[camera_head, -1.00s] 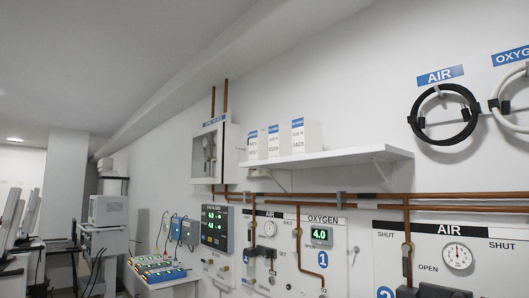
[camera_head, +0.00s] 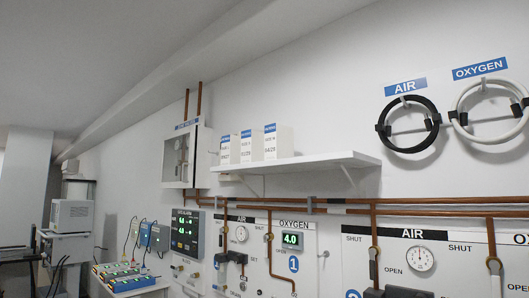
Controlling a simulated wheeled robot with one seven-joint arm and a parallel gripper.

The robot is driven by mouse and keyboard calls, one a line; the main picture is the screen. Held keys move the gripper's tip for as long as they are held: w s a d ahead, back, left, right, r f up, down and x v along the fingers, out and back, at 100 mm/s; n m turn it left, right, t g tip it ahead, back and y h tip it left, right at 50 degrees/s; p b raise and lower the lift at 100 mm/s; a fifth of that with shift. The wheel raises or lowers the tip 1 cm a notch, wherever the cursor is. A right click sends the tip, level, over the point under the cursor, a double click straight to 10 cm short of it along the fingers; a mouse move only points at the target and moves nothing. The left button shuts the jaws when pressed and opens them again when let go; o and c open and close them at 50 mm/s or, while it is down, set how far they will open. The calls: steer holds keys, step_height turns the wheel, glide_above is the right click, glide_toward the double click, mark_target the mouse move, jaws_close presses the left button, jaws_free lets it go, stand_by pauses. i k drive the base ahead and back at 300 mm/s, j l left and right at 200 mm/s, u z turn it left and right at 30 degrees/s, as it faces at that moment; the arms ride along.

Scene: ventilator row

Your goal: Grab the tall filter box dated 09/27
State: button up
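Three white filter boxes with blue label bands stand side by side on the wall shelf: a left box (camera_head: 225,150), a middle box (camera_head: 246,147) and a right box (camera_head: 276,142). The right box shows a wide side face and stands close to the middle one. Dates are printed low on their fronts, but they are too small and blurred to read surely, so I cannot tell which is dated 09/27. My gripper is not in view.
The white shelf (camera_head: 330,160) runs right from the boxes and is bare there. A wall cabinet (camera_head: 182,157) stands just left of it. Copper pipes (camera_head: 350,201) and gas panels (camera_head: 415,262) are below. Black (camera_head: 408,150) and white (camera_head: 460,118) hoses hang at right.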

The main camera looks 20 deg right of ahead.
mark_target(230, 144)
steer(key=i+j+z, duration=0.15)
steer(key=i+j, duration=1.1)
steer(key=i, duration=0.1)
